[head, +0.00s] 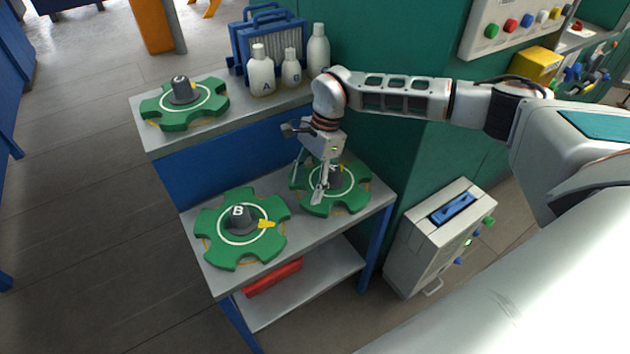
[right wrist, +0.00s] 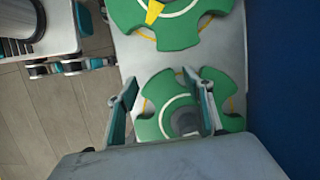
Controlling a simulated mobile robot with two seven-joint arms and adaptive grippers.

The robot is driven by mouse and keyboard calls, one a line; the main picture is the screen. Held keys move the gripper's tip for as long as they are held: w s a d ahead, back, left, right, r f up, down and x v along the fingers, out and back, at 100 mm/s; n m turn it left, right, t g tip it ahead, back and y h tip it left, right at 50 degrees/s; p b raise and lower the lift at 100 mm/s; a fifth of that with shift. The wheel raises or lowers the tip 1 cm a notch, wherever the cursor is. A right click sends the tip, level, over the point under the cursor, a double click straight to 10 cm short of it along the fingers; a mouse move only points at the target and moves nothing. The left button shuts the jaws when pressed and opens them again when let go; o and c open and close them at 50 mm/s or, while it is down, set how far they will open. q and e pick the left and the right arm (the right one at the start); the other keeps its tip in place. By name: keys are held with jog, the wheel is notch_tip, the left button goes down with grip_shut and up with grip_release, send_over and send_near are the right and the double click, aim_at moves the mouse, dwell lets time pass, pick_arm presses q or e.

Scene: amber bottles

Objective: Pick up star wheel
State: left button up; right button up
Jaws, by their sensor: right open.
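Three green star wheels with dark grey hubs are in the head view. One star wheel (head: 352,187) lies at the right of the lower shelf, partly hidden by my right gripper (head: 310,187). The wheel marked B (head: 212,222) lies left of it, and a third wheel (head: 153,113) is on the upper shelf. In the right wrist view my open right gripper (right wrist: 160,85) is over the right wheel (right wrist: 160,88). Its hub (right wrist: 187,121) shows between the fingers, close to the right finger; contact cannot be told. Wheel B (right wrist: 180,33) is at the top. My left gripper is out of view.
White bottles (head: 261,75) and a blue rack (head: 268,35) stand at the back of the upper shelf (head: 150,138). A green wall (head: 420,130) is beside the lower shelf (head: 295,235). A grey box (head: 420,245) stands at right. A red item (head: 272,277) is below.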

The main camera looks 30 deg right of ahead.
aim_at(332, 167)
jog(key=w+d+r+h, duration=0.1)
jog(key=d, duration=0.2)
jog(key=w+d+r+h, duration=0.1)
jog(key=w+d+r, duration=0.1)
jog(key=d, duration=0.1)
jog(key=w+d+r+h, duration=0.1)
jog(key=d, duration=0.3)
jog(key=shift+w+r+t+h, duration=0.15)
jog(key=shift+w+t+h, duration=0.15)
jog(key=shift+w+t, duration=0.1)
notch_tip(332, 167, down, 8)
jog(key=shift+r, duration=0.25)
jog(key=c, duration=1.4)
jog(key=shift+w+r, duration=0.1)
jog(key=shift+c, duration=0.2)
